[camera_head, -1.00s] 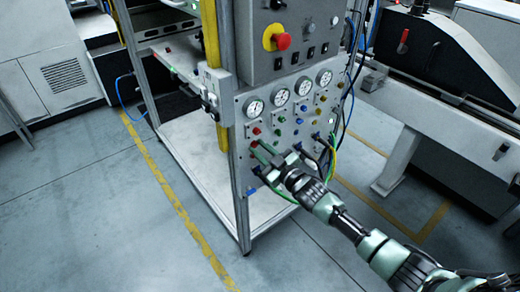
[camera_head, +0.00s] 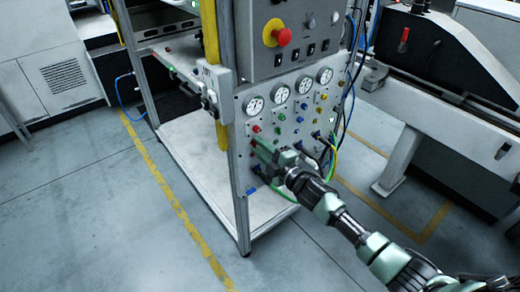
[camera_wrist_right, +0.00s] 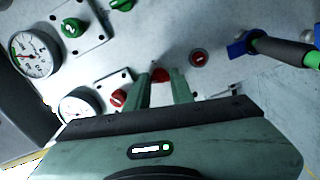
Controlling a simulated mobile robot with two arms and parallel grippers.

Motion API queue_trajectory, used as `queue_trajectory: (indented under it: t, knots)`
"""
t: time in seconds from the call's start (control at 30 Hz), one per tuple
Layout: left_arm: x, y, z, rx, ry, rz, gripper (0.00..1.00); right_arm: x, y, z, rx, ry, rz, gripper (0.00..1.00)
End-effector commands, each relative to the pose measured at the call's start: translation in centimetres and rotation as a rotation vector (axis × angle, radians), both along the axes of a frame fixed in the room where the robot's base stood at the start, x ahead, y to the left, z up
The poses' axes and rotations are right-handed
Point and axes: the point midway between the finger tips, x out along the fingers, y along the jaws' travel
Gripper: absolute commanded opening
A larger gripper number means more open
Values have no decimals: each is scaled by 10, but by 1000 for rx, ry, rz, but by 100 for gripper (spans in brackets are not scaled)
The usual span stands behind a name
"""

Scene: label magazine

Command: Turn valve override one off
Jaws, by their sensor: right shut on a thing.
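The valve panel (camera_head: 300,112) faces me, with gauges above rows of coloured knobs. My right gripper (camera_head: 260,150) is at the panel's lower left, on the lower red controls. In the right wrist view its two green fingers (camera_wrist_right: 163,88) are closed around a red knob (camera_wrist_right: 160,75), whose top shows between the tips. I cannot read any label that says which is override one. My left gripper is not in view.
Green knobs (camera_wrist_right: 73,27) and gauges (camera_wrist_right: 33,54) are close by on the panel. A blue fitting with a dark hose (camera_wrist_right: 282,50) sticks out at right. A red emergency button (camera_head: 284,37) is on the box above. Cables hang along the panel's right side.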

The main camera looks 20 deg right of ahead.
Motion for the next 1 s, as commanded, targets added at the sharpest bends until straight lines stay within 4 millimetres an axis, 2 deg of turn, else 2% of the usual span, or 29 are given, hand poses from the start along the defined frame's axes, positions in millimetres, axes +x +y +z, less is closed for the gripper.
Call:
queue_trajectory:
  t: [0.4, 1.0]
  knots:
    - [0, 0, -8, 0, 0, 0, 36, 0, 0, -2, -218, -77, 0, 0]
    - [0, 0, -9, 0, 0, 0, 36, -1, 0, -2, -262, -92, 1, 0]
